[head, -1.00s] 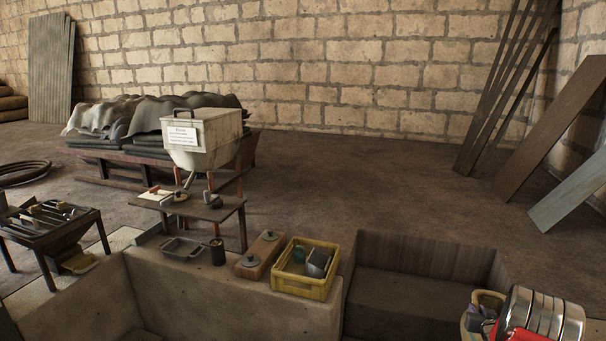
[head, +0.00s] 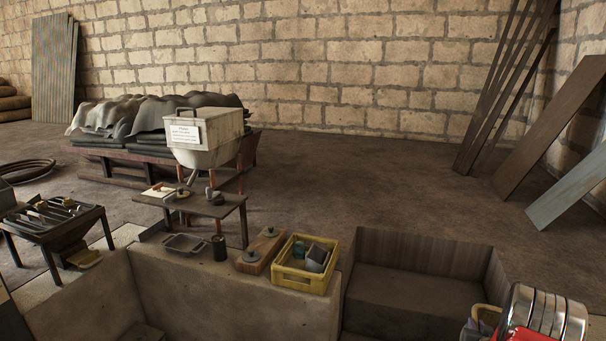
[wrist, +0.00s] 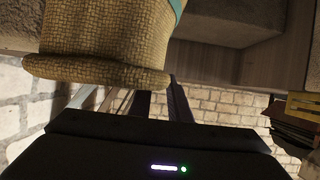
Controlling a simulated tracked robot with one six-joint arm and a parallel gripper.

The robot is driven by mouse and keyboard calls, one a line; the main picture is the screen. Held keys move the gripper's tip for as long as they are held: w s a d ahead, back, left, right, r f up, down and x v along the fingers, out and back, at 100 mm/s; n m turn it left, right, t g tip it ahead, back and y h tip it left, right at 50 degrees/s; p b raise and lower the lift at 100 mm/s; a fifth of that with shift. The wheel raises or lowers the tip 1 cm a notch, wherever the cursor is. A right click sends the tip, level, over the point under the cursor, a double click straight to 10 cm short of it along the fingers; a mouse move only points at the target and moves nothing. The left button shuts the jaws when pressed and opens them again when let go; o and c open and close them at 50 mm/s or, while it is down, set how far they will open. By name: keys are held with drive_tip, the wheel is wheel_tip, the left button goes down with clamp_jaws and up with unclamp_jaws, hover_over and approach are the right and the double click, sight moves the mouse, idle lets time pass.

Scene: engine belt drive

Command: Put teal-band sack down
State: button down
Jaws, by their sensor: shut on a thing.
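The teal-band sack (wrist: 105,45) fills the upper left of the wrist view. It is coarse tan weave with a thick rolled edge, and a strip of its teal band (wrist: 178,8) shows at the top. My gripper (wrist: 160,140) shows as a dark body with small lights along the bottom of that view. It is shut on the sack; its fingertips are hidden. In the head view the sack cannot be made out for certain.
In the head view a yellow crate (head: 302,281) with small items stands on a stone ledge (head: 215,295). Right of it is a sunken, empty-looking bay (head: 410,285). A low table (head: 205,208) and white hopper (head: 205,140) stand behind. Planks lean at right.

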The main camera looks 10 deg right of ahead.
drive_tip(key=w+a+r+n+y, duration=0.1)
drive_tip(key=a+r, duration=0.6)
drive_tip(key=a, duration=1.2)
drive_tip(key=w+a+r+n+t+y, duration=0.1)
drive_tip(key=a+r+n+y, duration=0.2)
drive_tip(key=a+r, duration=0.5)
drive_tip(key=w+a+r+n+t+y, duration=0.1)
drive_tip(key=a+r, duration=0.7)
drive_tip(key=a, duration=2.2)
drive_tip(key=shift+w+r+n+y, duration=0.2)
drive_tip(key=shift+n+y, duration=0.6)
drive_tip(key=shift+y, duration=0.3)
drive_tip(key=shift+a, duration=0.1)
drive_tip(key=s+f, duration=0.5)
drive_tip(key=f, duration=0.1)
drive_tip(key=shift+f, duration=0.15)
